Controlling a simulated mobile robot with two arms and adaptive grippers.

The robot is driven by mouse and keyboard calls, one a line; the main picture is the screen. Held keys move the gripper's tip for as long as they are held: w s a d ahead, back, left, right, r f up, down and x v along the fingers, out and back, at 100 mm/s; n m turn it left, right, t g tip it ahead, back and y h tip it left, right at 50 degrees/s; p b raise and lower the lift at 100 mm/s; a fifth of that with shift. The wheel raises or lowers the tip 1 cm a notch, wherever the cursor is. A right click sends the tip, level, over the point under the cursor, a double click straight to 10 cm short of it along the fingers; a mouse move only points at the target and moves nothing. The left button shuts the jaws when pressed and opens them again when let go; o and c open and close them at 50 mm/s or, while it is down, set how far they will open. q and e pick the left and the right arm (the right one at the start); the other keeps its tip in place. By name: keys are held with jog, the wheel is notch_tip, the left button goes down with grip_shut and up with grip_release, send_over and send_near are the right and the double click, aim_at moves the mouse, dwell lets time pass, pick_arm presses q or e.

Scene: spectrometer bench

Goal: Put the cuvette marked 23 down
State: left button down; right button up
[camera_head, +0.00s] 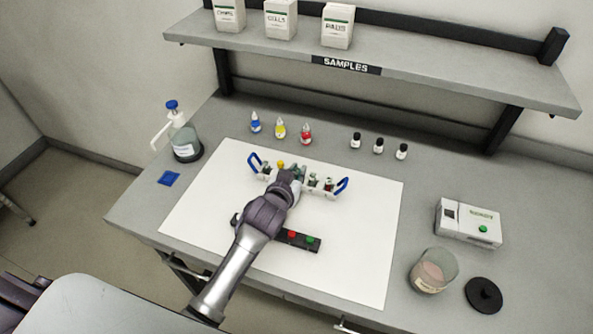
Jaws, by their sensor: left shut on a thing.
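My left arm reaches in over the white mat (362,206), and my left gripper (297,174) is at the cuvette rack (319,190), which has a blue handle at each end. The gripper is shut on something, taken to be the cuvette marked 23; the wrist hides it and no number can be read. I cannot tell whether it is inside a slot or above the rack. Several small items show in the rack on both sides of the gripper. My right gripper is not in view.
A dark strip with red and green caps (300,240) lies in front of the rack, partly behind my arm. Dropper bottles (280,128) and black-capped vials (378,146) stand behind. A wash bottle (185,140) is left; a spectrometer (468,223) and jar (432,271) are right.

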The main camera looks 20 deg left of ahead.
pick_arm(q)
jog(key=shift+w+f, duration=0.1)
jog(key=shift+f, duration=0.35)
jog(key=c, duration=1.4)
grip_release()
jog(key=shift+r, duration=0.1)
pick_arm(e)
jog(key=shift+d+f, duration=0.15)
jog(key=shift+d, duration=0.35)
pick_arm(q)
jog(key=shift+r, duration=0.35)
jog(key=shift+s+r, duration=0.2)
jog(key=shift+r, duration=0.1)
jog(key=b+v, duration=0.1)
jog(key=v, duration=1)
jog(key=shift+s+a+r, duration=0.1)
jog(key=shift+s, duration=0.2)
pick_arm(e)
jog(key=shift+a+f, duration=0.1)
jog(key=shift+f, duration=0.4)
